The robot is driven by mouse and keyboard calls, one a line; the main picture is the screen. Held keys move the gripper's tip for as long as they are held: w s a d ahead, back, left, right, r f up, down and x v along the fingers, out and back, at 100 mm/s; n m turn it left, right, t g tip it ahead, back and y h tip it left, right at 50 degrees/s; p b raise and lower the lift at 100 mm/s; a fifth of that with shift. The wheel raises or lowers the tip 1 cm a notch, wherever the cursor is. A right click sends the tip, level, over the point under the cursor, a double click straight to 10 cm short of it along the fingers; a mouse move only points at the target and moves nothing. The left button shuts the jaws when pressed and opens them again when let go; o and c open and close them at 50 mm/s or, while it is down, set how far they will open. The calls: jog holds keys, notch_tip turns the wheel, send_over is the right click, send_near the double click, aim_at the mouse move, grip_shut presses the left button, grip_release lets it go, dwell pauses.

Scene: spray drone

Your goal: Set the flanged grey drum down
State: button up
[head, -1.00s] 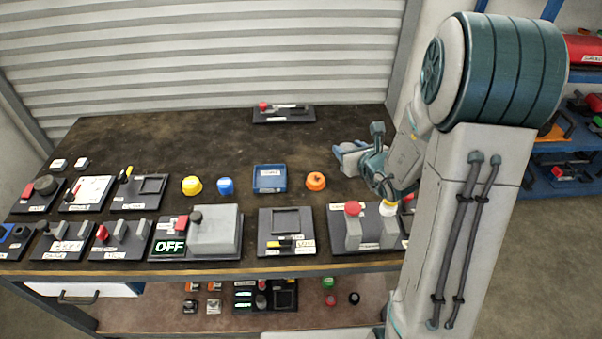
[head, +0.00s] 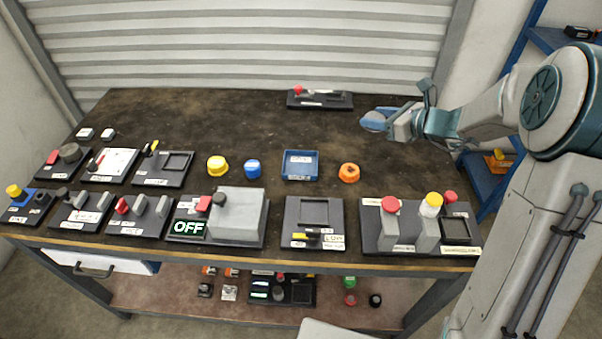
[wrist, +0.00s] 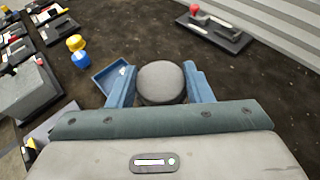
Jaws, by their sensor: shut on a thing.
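A grey drum (wrist: 160,82) with a round, flat top sits between the two blue fingers of my gripper (wrist: 161,88) in the wrist view. My gripper is shut on it. The lower part of the drum and any flange are mostly hidden by its top and my gripper. In the head view my gripper (head: 376,121) is over the back right of the dark workbench (head: 240,125). The drum cannot be made out there behind the fingers. I cannot tell how high it is above the bench.
A blue square tray (head: 300,178) and an orange knob (head: 349,173) stand nearer the front. A black fixture with a red knob (head: 320,100) lies at the back edge. Several panels line the front, including a two-post station (head: 410,247).

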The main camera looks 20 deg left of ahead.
jog(key=s+a+f+n+g+y+b, duration=0.1)
jog(key=s+a+f+n+g+b, duration=0.25)
jog(key=a+n+g, duration=0.35)
jog(key=n+g+b, duration=0.1)
jog(key=g+b, duration=0.1)
send_near(285, 164)
jog(key=a+r, duration=0.1)
jog(key=a, duration=0.1)
jog(key=s+a+r, duration=0.1)
jog(key=r, duration=0.1)
jog(key=shift+s+a+r, duration=0.2)
jog(key=shift+a, duration=0.15)
jog(key=shift+f, duration=2)
jog(key=shift+f, duration=0.1)
jog(key=shift+f, duration=0.15)
jog(key=o, duration=0.7)
